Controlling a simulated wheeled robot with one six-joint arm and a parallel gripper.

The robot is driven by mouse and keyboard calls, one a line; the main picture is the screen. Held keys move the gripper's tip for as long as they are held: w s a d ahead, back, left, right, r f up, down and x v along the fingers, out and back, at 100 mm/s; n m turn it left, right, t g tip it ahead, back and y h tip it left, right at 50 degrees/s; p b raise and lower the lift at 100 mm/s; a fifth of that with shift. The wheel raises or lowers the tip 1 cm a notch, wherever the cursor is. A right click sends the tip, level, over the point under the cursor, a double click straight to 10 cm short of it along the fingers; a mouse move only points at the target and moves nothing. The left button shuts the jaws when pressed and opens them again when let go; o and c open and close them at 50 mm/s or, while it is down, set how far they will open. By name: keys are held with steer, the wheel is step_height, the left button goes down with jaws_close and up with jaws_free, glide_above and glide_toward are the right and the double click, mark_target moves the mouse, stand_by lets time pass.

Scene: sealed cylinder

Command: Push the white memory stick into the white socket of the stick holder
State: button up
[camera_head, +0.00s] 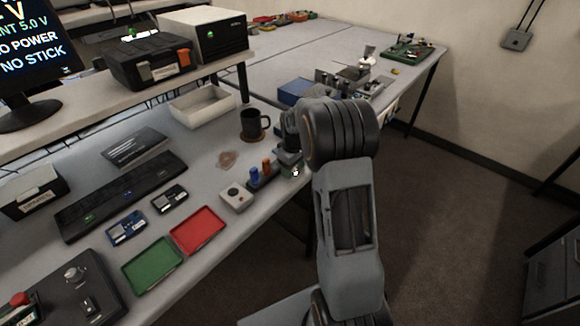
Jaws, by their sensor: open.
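A dark stick holder (264,179) stands near the table's front edge, with a blue stick (254,176) and an orange stick (267,166) upright in it. My gripper (291,168) points down just right of these sticks, below my wrist, and is small and partly hidden by my arm. A small white spot (295,173) shows at the fingertips; I cannot tell whether it is the white memory stick. The white socket cannot be made out. The monitor (32,45) at the upper left reads "NO POWER" and "NO STICK".
A white box with a knob (237,197) is left of the holder. A black mug (254,125) stands on a coaster behind it. Red (199,230) and green (152,264) trays lie front left. A white tray (203,105) is farther back.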

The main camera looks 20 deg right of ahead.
steer(key=shift+c, duration=0.3)
steer(key=c, duration=1)
steer(key=shift+r, duration=0.1)
steer(key=shift+r, duration=0.4)
step_height(320, 180, up, 2)
steer(key=shift+r, duration=0.1)
steer(key=s+a+r+b, duration=0.1)
steer(key=s+r, duration=0.2)
steer(key=s, duration=0.1)
steer(key=s+a+r, duration=0.1)
steer(key=s+r, duration=0.2)
steer(key=s, duration=0.2)
steer(key=s+a+r+b, duration=0.1)
steer(key=s+r, duration=0.3)
steer(key=shift+s+a+b, duration=0.2)
steer(key=shift+s+b, duration=0.1)
